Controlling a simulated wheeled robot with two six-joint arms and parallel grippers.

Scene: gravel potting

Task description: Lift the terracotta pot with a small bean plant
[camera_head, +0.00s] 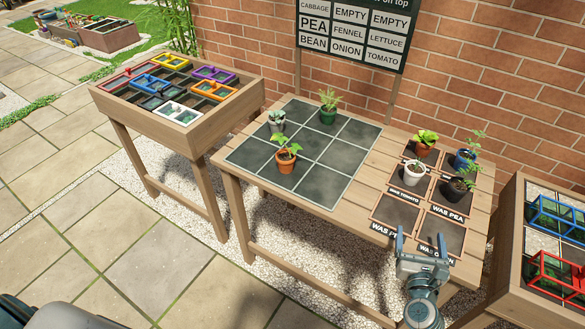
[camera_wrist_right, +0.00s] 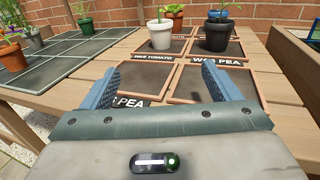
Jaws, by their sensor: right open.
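A terracotta pot (camera_head: 286,164) with a broad-leaved green plant stands upright on the dark grid at the table's left; it also shows at the left edge of the wrist view (camera_wrist_right: 8,52). A second terracotta pot (camera_head: 424,149) with a yellow-green leafy plant stands at the back of the framed squares and shows in the wrist view (camera_wrist_right: 175,22). I cannot tell for certain which plant is the bean. My right gripper (camera_head: 420,241) is open and empty over the front framed squares, apart from both pots. My left gripper is not in view.
Near my right gripper stand a white pot (camera_head: 413,172), a black pot (camera_head: 457,190) and a blue pot (camera_head: 464,160). A green pot (camera_head: 328,116) and a grey pot (camera_head: 276,125) stand on the grid. Crates of coloured frames flank the table (camera_head: 350,220).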

